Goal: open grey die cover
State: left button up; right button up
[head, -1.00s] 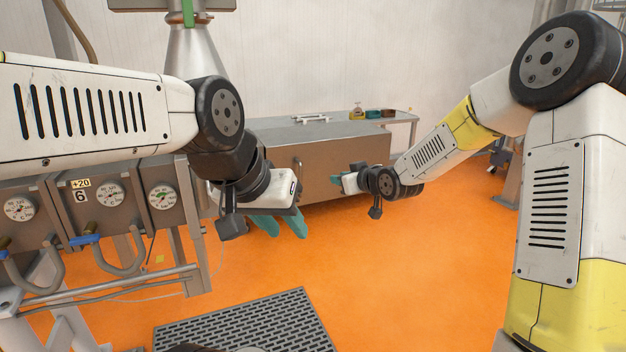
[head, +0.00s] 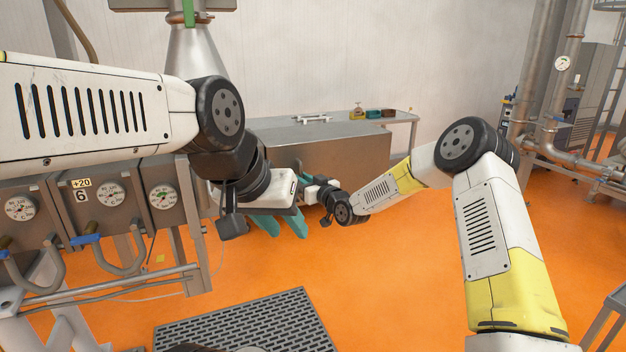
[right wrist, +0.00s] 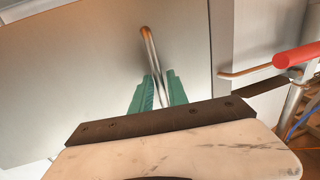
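The grey die cover (head: 355,158) is a broad metal panel below the worktop in the head view; it fills much of the right wrist view (right wrist: 75,75). Its metal handle (right wrist: 150,48) runs between the teal fingers of my right gripper (right wrist: 160,88). Those fingers are apart, one on each side of the handle; I cannot tell whether they touch it. In the head view my right gripper (head: 298,180) is at the cover's left part, partly behind my left arm. My left gripper (head: 280,224) is open and empty, lower and nearer to me.
Small coloured items (head: 372,113) and a metal piece (head: 312,118) lie on the worktop. A gauge panel (head: 108,193) stands at the left, and a floor grate (head: 245,325) lies in front. A red bar (right wrist: 298,56) is right of the cover.

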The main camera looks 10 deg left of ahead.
jog(key=shift+w+a, duration=0.25)
grip_shut()
dwell(1.4)
